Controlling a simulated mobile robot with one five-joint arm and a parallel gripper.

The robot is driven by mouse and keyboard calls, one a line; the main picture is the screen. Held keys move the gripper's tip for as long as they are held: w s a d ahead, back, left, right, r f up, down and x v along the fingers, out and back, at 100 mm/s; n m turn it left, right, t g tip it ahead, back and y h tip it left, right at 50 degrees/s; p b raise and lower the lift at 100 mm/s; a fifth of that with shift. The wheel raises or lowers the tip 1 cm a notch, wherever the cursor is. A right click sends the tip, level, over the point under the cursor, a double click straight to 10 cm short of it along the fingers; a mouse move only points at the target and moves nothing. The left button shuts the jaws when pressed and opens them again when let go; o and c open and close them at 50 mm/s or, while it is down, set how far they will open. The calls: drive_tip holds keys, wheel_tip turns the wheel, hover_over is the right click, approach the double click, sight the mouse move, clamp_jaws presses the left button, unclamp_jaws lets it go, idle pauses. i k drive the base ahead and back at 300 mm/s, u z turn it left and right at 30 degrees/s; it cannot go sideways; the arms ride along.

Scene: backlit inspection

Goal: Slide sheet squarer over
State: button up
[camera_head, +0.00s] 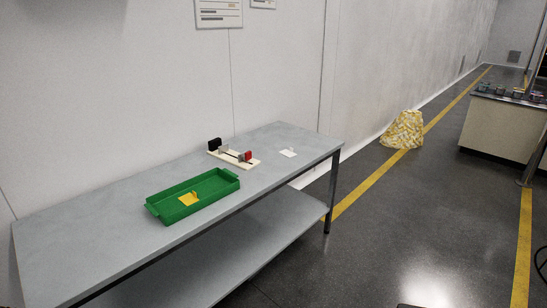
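A small device with a pale flat base (222,156), likely the sheet squarer, sits on the grey table (100,228) behind the green tray. It has a black upright block at its left end, a red block at its right end and a dark bar between them. A small white sheet or card (288,152) lies flat on the table to its right, apart from it. My gripper is not in view.
A green tray (165,210) with a yellow piece (189,198) inside stands in front of the device. The table has a lower shelf (240,258). A yellow-and-white patterned heap (403,130) is on the floor beyond. A counter (500,125) stands at right; the floor between is clear.

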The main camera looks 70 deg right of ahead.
sight(223, 152)
drive_tip(key=z, duration=2)
drive_tip(key=i, duration=0.5)
drive_tip(key=z, duration=0.15)
